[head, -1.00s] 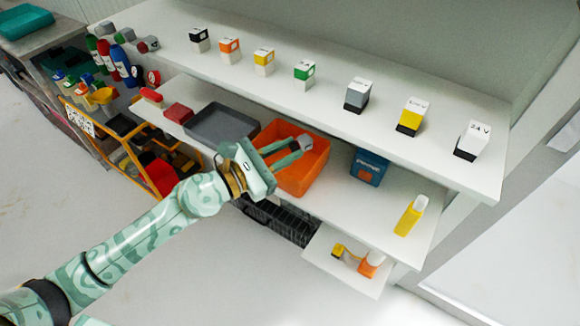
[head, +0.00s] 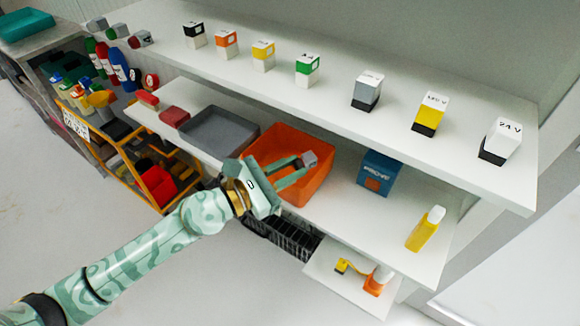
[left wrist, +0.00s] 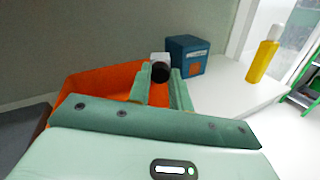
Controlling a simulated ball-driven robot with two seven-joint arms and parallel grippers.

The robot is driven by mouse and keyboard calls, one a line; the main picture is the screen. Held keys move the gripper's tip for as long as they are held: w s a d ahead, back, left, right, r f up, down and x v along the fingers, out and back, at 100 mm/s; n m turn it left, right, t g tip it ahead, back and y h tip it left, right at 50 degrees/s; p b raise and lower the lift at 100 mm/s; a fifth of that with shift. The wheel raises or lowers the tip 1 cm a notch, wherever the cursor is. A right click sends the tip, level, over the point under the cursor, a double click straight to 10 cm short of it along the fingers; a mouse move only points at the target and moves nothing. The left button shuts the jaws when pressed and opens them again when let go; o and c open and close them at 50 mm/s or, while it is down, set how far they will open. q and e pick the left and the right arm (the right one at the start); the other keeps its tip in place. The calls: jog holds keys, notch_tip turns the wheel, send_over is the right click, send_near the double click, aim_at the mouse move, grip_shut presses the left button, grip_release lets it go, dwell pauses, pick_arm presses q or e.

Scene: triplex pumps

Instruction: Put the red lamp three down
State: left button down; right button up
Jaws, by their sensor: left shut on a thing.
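My left gripper (head: 297,168) reaches over the orange bin (head: 325,192) on the lower shelf. It is shut on a small grey block (head: 310,160), which sits at the fingertips above the bin. In the left wrist view the small block (left wrist: 160,66) shows a pale top and a dark round end between the fingers (left wrist: 159,82). No red shows on it clearly, so I cannot tell whether it is the red lamp. My right gripper is not in view.
A grey tray (head: 232,128) stands left of the bin; a blue box (head: 378,172) and yellow bottle (head: 425,229) stand right. Several labelled two-tone blocks line the upper shelf (head: 330,98), which overhangs the lower one. Free shelf lies between box and bottle.

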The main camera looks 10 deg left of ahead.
pick_arm(q)
jog(key=shift+f, duration=0.25)
jog(key=c, duration=1.3)
grip_release()
jog(key=shift+r, duration=0.1)
